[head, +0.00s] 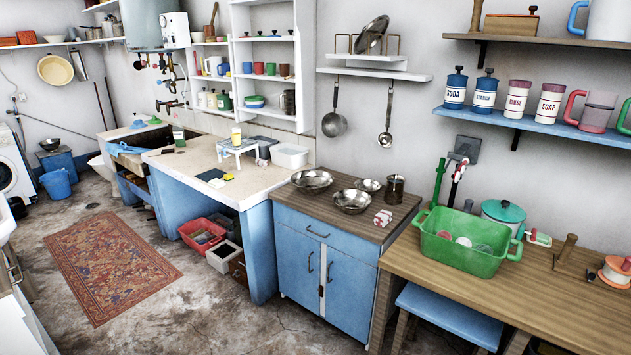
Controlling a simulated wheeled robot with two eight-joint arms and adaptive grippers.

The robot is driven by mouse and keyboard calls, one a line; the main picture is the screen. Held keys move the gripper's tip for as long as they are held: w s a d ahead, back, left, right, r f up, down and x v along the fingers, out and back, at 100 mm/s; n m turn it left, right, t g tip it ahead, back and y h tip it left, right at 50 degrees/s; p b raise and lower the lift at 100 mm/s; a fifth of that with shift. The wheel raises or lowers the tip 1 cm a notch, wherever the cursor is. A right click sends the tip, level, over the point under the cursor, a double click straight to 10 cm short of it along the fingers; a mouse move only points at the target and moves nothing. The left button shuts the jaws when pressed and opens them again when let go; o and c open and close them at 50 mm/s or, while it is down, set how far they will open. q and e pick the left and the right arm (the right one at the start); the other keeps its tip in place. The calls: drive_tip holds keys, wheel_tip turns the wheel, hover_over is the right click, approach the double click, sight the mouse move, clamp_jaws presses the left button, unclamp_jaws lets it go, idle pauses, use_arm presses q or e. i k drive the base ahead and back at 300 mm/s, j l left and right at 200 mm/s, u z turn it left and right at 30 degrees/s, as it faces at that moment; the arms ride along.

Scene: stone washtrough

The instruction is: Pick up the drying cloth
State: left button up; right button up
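I cannot pick out the drying cloth for certain. A blue item (125,149) lies over the front edge of the stone trough (155,138) at the back left; it is too small to tell whether it is cloth. A small dark flat piece (210,175) lies on the pale counter (245,188), with a yellow piece (228,177) beside it. Neither of my grippers is in view.
A wooden-topped blue cabinet (320,265) with metal bowls stands in the middle. A green basin (465,240) sits on the wooden table (425,272) at right, above a blue stool (450,315). A patterned rug (110,265) lies on open floor at left.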

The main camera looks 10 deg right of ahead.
sight(383, 218)
drive_tip(key=i+z, duration=0.2)
drive_tip(key=i, duration=0.25)
drive_tip(key=i+j+z, duration=0.2)
drive_tip(key=i, duration=0.25)
drive_tip(key=i+j+z, duration=0.2)
drive_tip(key=i, duration=0.2)
